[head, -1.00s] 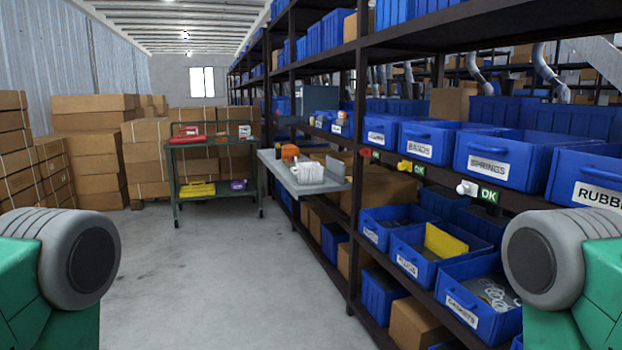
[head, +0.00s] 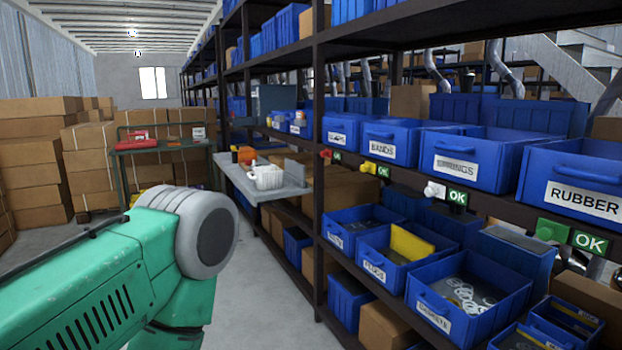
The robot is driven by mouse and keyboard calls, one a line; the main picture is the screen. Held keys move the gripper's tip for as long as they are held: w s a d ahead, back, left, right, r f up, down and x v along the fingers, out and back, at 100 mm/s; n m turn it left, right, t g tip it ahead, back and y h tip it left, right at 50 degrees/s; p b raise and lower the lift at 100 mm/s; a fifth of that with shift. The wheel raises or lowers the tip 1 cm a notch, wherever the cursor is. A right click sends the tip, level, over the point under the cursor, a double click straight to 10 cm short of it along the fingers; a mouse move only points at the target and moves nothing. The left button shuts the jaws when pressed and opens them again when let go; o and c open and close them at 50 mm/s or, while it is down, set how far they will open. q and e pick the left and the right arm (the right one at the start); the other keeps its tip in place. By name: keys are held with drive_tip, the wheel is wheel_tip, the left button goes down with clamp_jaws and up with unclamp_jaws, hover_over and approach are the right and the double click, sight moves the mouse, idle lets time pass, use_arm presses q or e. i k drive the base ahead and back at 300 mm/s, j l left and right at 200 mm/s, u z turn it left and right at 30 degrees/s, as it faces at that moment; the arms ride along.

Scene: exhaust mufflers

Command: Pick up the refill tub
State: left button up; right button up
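A white ribbed tub (head: 267,178) stands upright on a grey ledge (head: 275,193) that juts out from the shelving, left of centre. It is the likeliest refill tub, but no label on it is readable. My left arm reaches in from the lower left, in front of the ledge. Its gripper is out of view. My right arm and gripper are out of view.
An orange item (head: 246,155) sits behind the tub. Blue labelled bins (head: 480,155) fill the rack on the right, with more bins below. A green cart (head: 160,148) and stacked cartons (head: 35,150) stand at the left. Bare floor (head: 265,290) lies beside the rack.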

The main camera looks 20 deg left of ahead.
sight(264, 178)
drive_tip(key=i+j+z, duration=0.25)
drive_tip(key=i+j, duration=0.15)
drive_tip(key=j, duration=0.2)
drive_tip(key=i+j+z, duration=0.1)
drive_tip(key=j, duration=0.25)
drive_tip(key=i+j+z, duration=0.15)
drive_tip(key=j, duration=0.2)
drive_tip(key=i+j+z, duration=0.1)
drive_tip(key=j, duration=0.25)
drive_tip(key=i+j+z, duration=0.1)
drive_tip(key=i+j, duration=0.15)
drive_tip(key=j, duration=0.15)
